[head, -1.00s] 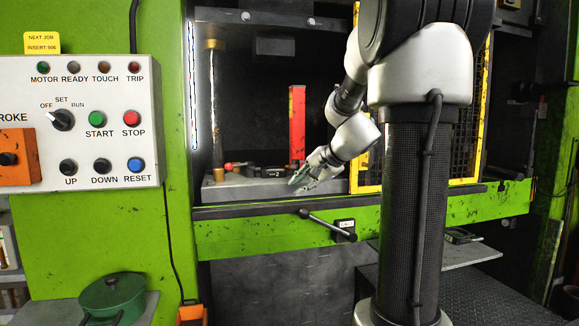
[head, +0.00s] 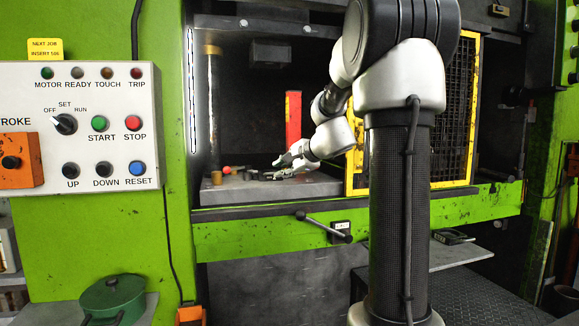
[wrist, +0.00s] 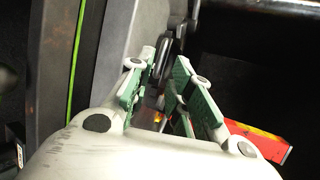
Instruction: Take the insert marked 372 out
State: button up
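My gripper (head: 284,166) reaches into the press opening, low over the grey bed (head: 325,187). In the wrist view its green-padded fingers (wrist: 160,92) stand apart with a gap between them, and I see nothing clamped there. A low dark block (head: 256,175) lies on the bed at the fingertips, partly hidden by my gripper. I cannot read the number 372 on anything now. Dark rounded parts (wrist: 165,52) show beyond the fingertips in the wrist view; I cannot tell whether they are the insert.
A red upright post (head: 293,118) stands just behind my gripper; it also shows in the wrist view (wrist: 262,140). A red knob (head: 227,169) and a brass-coloured piece (head: 217,177) are to the left. A yellow mesh guard (head: 470,110) stands right. A lever (head: 325,227) sits below the bed.

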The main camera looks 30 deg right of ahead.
aim_at(264, 175)
jog(key=shift+x, duration=2.2)
grip_shut()
